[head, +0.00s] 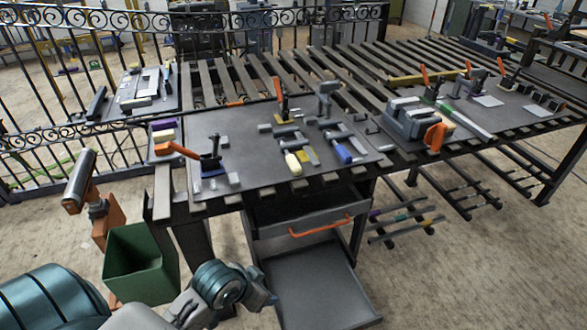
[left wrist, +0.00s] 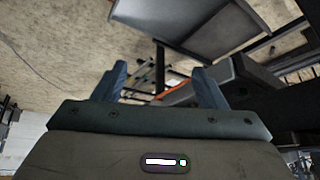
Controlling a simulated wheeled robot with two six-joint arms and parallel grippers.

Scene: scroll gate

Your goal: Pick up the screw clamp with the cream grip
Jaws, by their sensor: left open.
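The screw clamp with the cream grip (head: 293,163) lies on the grey plate (head: 250,170) of the slatted table, its handle toward the front edge. A similar clamp with a blue grip (head: 342,153) lies just to its right. My left gripper (head: 268,296) is low in front of the table, below its top and well apart from the clamps. In the left wrist view it also shows (left wrist: 163,86), with its two fingers spread and nothing between them. The clamps do not show in that view. My right gripper is not in view.
An open drawer with an orange handle (head: 320,226) juts out under the table, above a grey lower tray (head: 315,285). A green bin (head: 140,265) stands at left. Toggle clamps with orange handles (head: 178,149) and a grey vise (head: 408,120) flank the clamps.

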